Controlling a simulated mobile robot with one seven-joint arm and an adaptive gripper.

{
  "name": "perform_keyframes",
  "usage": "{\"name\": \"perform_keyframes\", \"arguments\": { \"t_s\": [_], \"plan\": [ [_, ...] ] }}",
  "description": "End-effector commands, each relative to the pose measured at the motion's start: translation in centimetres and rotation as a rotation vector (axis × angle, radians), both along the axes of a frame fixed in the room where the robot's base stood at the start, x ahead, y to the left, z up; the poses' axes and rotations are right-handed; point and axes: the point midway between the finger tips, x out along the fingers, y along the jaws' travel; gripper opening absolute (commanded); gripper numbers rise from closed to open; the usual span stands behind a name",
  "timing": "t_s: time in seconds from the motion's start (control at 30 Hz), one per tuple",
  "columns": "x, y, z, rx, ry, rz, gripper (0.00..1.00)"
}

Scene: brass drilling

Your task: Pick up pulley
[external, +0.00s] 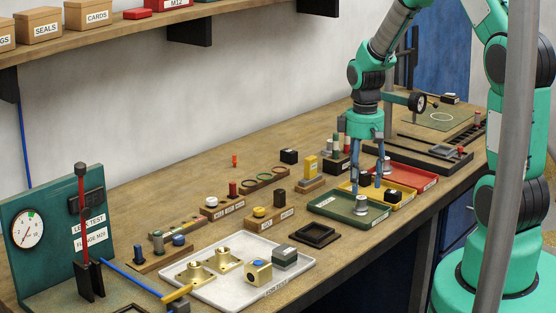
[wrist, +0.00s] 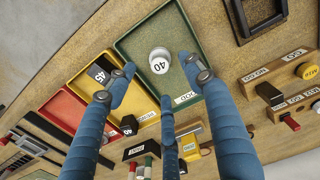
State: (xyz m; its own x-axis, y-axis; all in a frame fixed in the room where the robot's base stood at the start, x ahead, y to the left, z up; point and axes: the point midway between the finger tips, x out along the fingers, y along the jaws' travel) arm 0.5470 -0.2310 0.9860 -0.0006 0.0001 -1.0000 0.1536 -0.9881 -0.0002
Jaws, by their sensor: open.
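A silver-white round piece, likely the pulley (external: 361,203), sits in the green tray (external: 325,207). In the wrist view the round piece (wrist: 159,55) has a label reading 40 and stands toward the middle of the green tray (wrist: 125,45). My gripper (external: 372,182) points down with its blue fingers spread, above the trays and near the round piece. In the wrist view my gripper (wrist: 160,80) is open and empty, with fingertips apart around the lower side of the round piece. I cannot tell the exact height gap.
A yellow tray (external: 408,193) with a black block (external: 393,196) and a red tray (external: 425,175) lie beside the green one. A black square frame (external: 315,236) and a white tray (external: 215,292) with brass parts stand to the left. Small blocks and posts stand behind.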

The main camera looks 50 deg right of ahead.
Motion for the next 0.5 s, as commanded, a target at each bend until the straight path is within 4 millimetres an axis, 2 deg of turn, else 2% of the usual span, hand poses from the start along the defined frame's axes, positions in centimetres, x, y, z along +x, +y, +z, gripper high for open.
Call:
{"name": "perform_keyframes", "arguments": {
  "t_s": [0.17, 0.5],
  "plan": [
    [0.01, -0.01, -1.39, 0.0, -0.001, 0.0, 0.53],
    [0.01, -0.01, -1.54, -0.001, -0.001, 0.0, 0.53]
  ]
}}
